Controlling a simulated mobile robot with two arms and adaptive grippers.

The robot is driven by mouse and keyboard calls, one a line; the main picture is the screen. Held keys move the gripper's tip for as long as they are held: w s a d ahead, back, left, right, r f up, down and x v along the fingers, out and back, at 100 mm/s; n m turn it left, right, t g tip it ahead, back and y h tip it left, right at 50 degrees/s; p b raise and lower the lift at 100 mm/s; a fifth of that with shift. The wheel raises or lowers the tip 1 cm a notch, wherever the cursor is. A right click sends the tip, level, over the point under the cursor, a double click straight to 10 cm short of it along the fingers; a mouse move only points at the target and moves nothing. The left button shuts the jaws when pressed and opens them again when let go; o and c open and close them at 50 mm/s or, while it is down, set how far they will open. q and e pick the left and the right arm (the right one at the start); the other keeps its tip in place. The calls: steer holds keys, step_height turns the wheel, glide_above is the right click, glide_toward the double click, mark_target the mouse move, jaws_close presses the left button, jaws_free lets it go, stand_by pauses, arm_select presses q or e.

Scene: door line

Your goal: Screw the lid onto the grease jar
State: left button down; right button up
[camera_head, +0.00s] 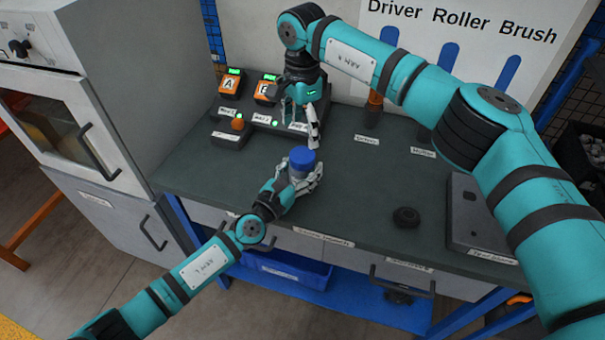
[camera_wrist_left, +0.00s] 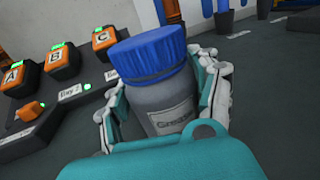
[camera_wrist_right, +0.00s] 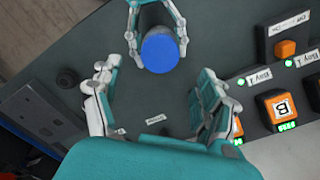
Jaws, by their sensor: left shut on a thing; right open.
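The grease jar (camera_wrist_left: 165,110) is grey with a label reading "Grease", partly hidden by fingers. Its blue ribbed lid (camera_wrist_left: 146,52) sits on top of the jar; I cannot tell how tight it is. My left gripper (camera_head: 304,178) is shut around the jar's body and holds it upright over the front part of the bench. The lid also shows from above in the right wrist view (camera_wrist_right: 160,53). My right gripper (camera_wrist_right: 155,108) is open and empty. In the head view it is above and behind the jar, apart from the lid.
A charger block with orange batteries (camera_head: 266,90) stands at the back left of the bench (camera_head: 360,180). A small box with an orange knob (camera_head: 237,124) sits before it. A black round part (camera_head: 406,217) and a grey case (camera_head: 480,215) lie to the right. The bench middle is clear.

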mark_target(302, 155)
steer(key=n, duration=0.4)
steer(key=shift+f, duration=4.05)
